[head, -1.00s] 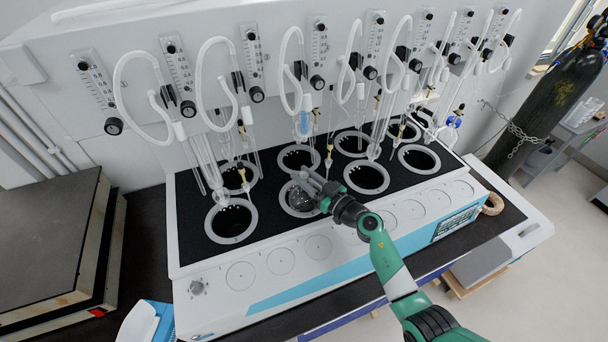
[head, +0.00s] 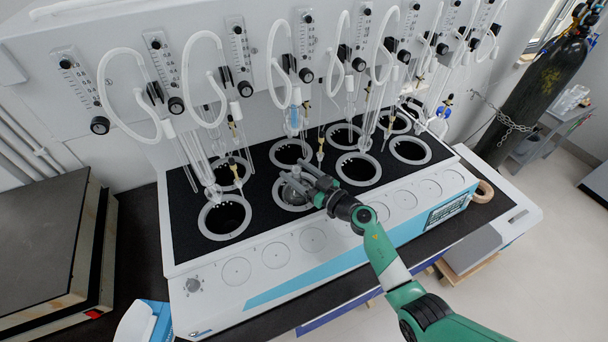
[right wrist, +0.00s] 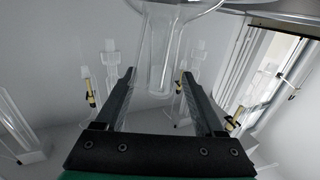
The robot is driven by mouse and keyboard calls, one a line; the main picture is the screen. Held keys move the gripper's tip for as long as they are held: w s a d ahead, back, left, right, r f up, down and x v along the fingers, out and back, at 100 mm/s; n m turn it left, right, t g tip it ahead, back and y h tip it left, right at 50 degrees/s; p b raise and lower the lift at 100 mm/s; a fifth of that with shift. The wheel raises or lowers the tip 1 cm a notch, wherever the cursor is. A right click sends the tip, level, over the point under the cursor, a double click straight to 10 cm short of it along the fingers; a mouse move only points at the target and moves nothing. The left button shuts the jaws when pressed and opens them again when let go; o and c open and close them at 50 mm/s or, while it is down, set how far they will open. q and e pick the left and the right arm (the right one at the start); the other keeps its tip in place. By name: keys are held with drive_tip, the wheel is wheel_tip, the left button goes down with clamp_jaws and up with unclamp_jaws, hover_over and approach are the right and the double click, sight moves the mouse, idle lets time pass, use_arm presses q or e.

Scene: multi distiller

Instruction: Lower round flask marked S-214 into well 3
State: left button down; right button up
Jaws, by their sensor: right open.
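A clear round flask (head: 289,193) sits in the second front-row well from the left, inside its pale ring (head: 283,206). Its marking cannot be read, and no well number is legible. My right gripper (head: 305,186) is at this well, with its fingers over the flask's right side. In the right wrist view a clear glass neck (right wrist: 160,55) stands between the spread fingers of the right gripper (right wrist: 157,85), with a gap visible on both sides. The fingers partly hide the flask in the head view. My left gripper is not in view.
Other wells, such as the front left one (head: 224,217), look dark inside. Glass tubes (head: 202,170) and white hoses (head: 130,95) hang behind and above the wells. A gas cylinder (head: 540,85) stands at the right. A dark flat-topped unit (head: 40,240) stands at the left.

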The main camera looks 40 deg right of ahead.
drive_tip(key=s+p, duration=0.4)
drive_tip(key=s, duration=0.6)
drive_tip(key=shift+s+d+r, duration=0.1)
drive_tip(key=shift+s+r, duration=0.05)
drive_tip(key=shift+s+p, duration=0.3)
drive_tip(key=shift+s, duration=0.2)
